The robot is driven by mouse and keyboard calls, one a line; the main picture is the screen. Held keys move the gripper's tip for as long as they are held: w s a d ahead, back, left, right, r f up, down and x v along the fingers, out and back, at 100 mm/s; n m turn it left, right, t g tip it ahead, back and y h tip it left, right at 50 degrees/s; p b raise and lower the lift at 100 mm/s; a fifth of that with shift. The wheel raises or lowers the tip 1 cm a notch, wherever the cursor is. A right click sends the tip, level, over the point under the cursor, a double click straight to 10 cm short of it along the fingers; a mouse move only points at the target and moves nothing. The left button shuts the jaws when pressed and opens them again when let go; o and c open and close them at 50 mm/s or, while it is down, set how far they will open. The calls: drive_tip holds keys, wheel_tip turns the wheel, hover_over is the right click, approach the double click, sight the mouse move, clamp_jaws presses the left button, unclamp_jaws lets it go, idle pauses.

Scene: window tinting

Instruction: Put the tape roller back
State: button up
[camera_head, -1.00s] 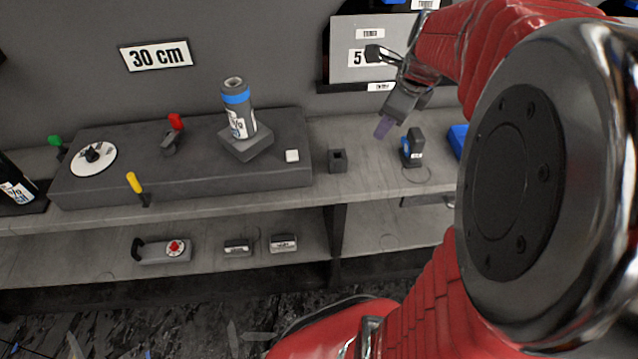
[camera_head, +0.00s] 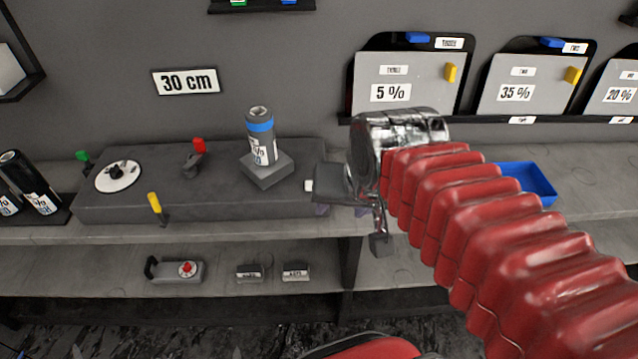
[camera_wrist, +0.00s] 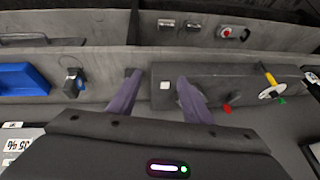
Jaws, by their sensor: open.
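A small black tool with a blue part (camera_wrist: 73,82), which looks like the tape roller, stands on the upper shelf in the wrist view. It is left of my gripper there, apart from it. In the head view my arm hides it. My gripper (camera_head: 341,210) is near the right end of the grey console in the head view. In the wrist view its purple fingers (camera_wrist: 157,100) are apart, with nothing held between them. A white square button (camera_wrist: 165,86) shows between them. A small dark holder (camera_wrist: 133,72) shows partly behind the left finger.
A grey console (camera_head: 225,195) carries a blue-banded roll (camera_head: 260,135), a dial and levers. A blue bin (camera_head: 530,180) stands on the shelf at right. Film panels (camera_head: 393,75) hang on the wall. The lower shelf (camera_head: 225,265) holds several small devices.

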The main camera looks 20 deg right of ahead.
drive_tip(key=s+n, duration=0.1)
drive_tip(key=a+n, duration=0.1)
drive_tip(key=s+a+n, duration=0.1)
drive_tip(key=n, duration=0.1)
drive_tip(key=shift+s+f, duration=0.25)
drive_tip(key=shift+s, duration=0.05)
idle(1.0)
